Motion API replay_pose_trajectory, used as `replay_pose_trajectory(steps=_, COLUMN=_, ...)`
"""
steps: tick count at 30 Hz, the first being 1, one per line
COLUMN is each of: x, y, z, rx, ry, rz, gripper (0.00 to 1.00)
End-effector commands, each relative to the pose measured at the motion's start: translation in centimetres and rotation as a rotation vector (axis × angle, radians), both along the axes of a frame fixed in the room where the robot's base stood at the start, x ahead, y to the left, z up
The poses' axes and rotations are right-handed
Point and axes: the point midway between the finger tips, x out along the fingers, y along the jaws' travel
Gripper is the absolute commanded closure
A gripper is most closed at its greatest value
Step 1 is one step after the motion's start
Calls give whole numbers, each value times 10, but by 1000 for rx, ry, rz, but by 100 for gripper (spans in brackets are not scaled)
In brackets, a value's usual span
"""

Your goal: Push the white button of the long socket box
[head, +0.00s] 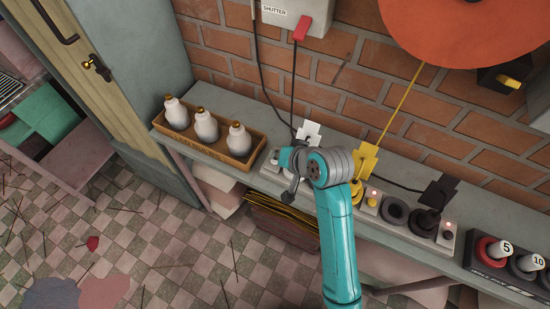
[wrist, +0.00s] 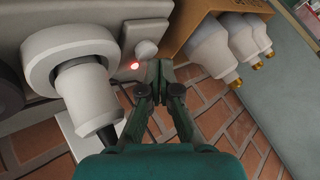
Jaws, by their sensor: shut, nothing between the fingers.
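The long socket box (head: 446,238) lies along the grey shelf below the brick wall. Its near end also fills the upper left of the wrist view (wrist: 120,42). The white button (wrist: 146,49) is a small round knob beside a lit red lamp (wrist: 134,66). My gripper (head: 288,196) is over the left part of the box in the head view, and my arm hides part of the box. In the wrist view my gripper (wrist: 159,66) is shut and empty, with its tips just below the button in the picture. I cannot tell whether they touch it.
A white plug (wrist: 82,82) stands in a round socket beside the button. A brown tray (head: 242,162) with several white bottles is close to the left. Yellow (head: 366,160) and black (head: 436,193) plugs stand further right. A shutter box (head: 293,15) hangs above.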

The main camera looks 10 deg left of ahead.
Motion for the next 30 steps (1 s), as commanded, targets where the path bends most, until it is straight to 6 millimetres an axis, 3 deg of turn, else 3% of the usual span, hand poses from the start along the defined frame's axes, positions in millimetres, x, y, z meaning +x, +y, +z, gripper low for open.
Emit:
replay_pose_trajectory(steps=18, x=0, y=0, z=53, rx=1, ry=-3, rz=1, gripper=100)
replay_pose_trajectory(steps=30, x=0, y=0, z=58, rx=1, ry=-2, rz=1, gripper=100)
